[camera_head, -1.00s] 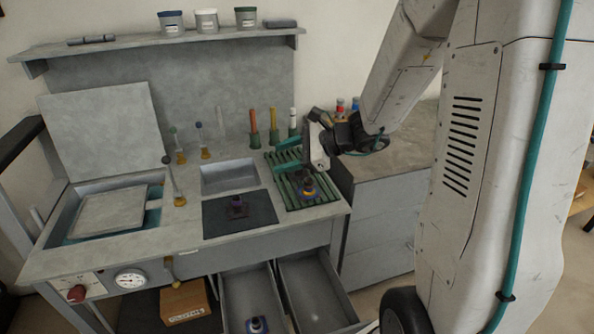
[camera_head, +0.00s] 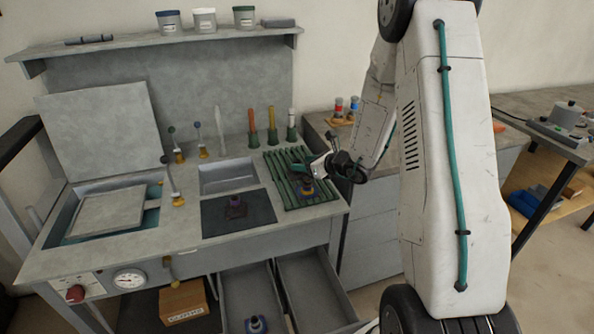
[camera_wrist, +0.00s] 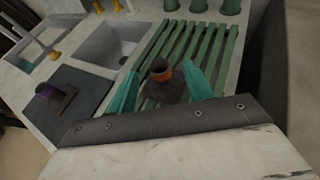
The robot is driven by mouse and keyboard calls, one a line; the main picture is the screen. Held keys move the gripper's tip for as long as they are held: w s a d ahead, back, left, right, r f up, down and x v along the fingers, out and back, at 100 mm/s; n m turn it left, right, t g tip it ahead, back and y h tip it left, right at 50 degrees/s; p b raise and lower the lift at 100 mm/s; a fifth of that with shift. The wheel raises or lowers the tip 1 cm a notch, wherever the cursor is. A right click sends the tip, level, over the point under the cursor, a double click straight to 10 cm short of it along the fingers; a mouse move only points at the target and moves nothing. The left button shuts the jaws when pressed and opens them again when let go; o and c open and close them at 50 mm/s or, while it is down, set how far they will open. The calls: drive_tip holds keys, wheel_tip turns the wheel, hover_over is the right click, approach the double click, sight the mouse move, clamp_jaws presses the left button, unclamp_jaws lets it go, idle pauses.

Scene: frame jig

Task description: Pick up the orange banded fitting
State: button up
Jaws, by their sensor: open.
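The orange banded fitting (camera_wrist: 161,71) is a dark, squat piece with an orange ring near its top. It stands on the green slatted rack (camera_wrist: 208,45) and in the wrist view lies between my two teal fingers. In the head view the fitting (camera_head: 306,189) is small, near the front of the rack, and partly hidden by my gripper. My gripper (camera_wrist: 160,88) is open, with one finger to each side of the fitting. I cannot tell whether either finger touches it.
A purple fitting (camera_head: 236,206) stands on a dark mat (camera_head: 214,222) left of the rack. Green-based handled tools (camera_head: 272,125) stand behind the rack. An empty recessed basin (camera_head: 228,178) lies behind the mat. Open drawers (camera_head: 309,292) jut out below; one holds a blue-ringed fitting (camera_head: 256,324).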

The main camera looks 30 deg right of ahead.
drive_tip(key=shift+x, duration=0.75)
drive_tip(key=shift+c, duration=0.3)
drive_tip(key=c, duration=1)
clamp_jaws()
drive_tip(key=shift+r, duration=0.1)
